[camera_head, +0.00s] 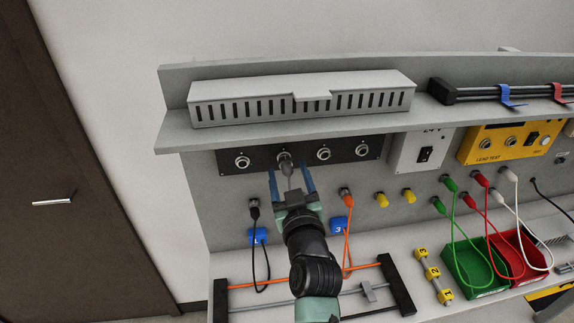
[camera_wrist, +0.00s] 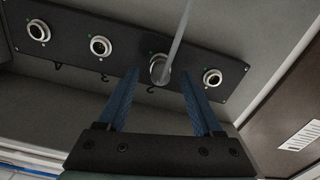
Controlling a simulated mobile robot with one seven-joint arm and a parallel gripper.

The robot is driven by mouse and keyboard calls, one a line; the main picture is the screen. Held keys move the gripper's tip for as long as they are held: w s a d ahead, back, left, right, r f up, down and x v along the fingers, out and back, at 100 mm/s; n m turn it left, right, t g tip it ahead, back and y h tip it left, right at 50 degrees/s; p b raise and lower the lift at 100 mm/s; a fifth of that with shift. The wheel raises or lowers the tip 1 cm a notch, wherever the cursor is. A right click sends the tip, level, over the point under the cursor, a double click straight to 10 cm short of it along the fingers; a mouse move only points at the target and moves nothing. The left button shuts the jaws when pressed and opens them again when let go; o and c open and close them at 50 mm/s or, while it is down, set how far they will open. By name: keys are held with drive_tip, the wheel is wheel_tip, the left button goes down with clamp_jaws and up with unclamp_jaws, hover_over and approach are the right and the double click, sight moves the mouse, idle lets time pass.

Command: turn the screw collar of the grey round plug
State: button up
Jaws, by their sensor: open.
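The grey round plug (camera_head: 285,161) sits in the second socket from the left on the black panel (camera_head: 340,151) under the shelf. In the wrist view the plug (camera_wrist: 160,69) shows between the fingertips, and a grey cable runs from it up out of the picture. Its screw collar is small, and I cannot tell how far it is turned. My gripper (camera_head: 288,169) is open, with its two blue fingers on either side of the plug's line. It also shows in the wrist view (camera_wrist: 159,74). I cannot tell whether the fingers touch the plug.
Empty round sockets (camera_head: 242,161) flank the plug. A slotted grey cover (camera_head: 302,97) is on the shelf above. Below hang a black lead (camera_head: 254,212) and an orange lead (camera_head: 347,200), close beside my arm. Yellow caps (camera_head: 382,199) and a yellow tester (camera_head: 497,142) stand to the right.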

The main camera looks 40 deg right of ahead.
drive_tip(key=shift+x, duration=0.95)
clamp_jaws()
